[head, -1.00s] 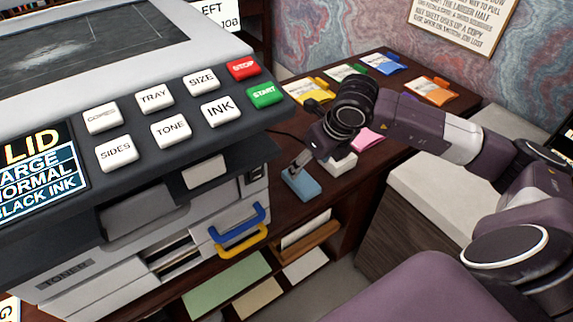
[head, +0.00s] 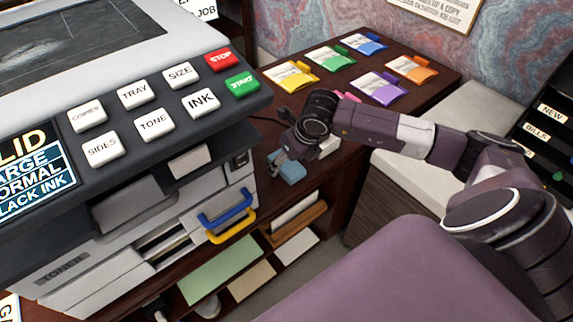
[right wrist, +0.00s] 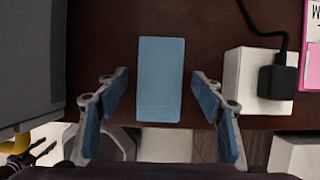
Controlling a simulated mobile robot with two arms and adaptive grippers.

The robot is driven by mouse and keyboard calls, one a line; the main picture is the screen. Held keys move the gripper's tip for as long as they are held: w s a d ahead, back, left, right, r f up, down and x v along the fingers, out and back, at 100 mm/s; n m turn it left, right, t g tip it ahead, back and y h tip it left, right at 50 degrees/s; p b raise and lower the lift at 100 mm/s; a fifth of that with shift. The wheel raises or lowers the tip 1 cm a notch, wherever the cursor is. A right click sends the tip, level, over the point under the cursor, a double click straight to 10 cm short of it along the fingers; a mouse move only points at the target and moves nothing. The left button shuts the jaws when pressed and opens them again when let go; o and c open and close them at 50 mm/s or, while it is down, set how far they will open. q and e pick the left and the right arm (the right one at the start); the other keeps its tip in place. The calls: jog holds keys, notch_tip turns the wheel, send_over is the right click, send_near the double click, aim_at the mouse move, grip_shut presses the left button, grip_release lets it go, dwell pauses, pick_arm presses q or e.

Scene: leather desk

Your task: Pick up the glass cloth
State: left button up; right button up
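The glass cloth, a flat light-blue rectangle (right wrist: 160,79), lies on the dark wooden desk near its front edge. It also shows in the head view (head: 292,171), partly hidden by my right gripper (head: 280,154). In the right wrist view my right gripper (right wrist: 165,108) is open, its two blue-padded fingers apart on either side of the cloth's near end. The cloth is not gripped, and the gap between fingers and cloth is clear on both sides. A dark jointed part at the lower left of the right wrist view may be my left gripper; its state is unclear.
A copier (head: 150,190) with blue and yellow handles stands close left of the cloth. A white block (right wrist: 262,84) with a black plug and cable (right wrist: 278,81) sits close right. Several coloured packets lie farther back. A shelf with paper is below the desk.

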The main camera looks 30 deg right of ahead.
aim_at(288, 164)
jog(key=c, duration=0.8)
jog(key=shift+c, duration=1.3)
pick_arm(q)
jog(key=shift+s+a, duration=0.15)
jog(key=shift+s, duration=0.75)
pick_arm(e)
jog(key=shift+r, duration=0.1)
pick_arm(q)
jog(key=shift+w+f+b, duration=0.25)
jog(key=shift+f+b, duration=0.5)
jog(key=shift+f, duration=0.05)
pick_arm(e)
notch_tip(288, 164, up, 20)
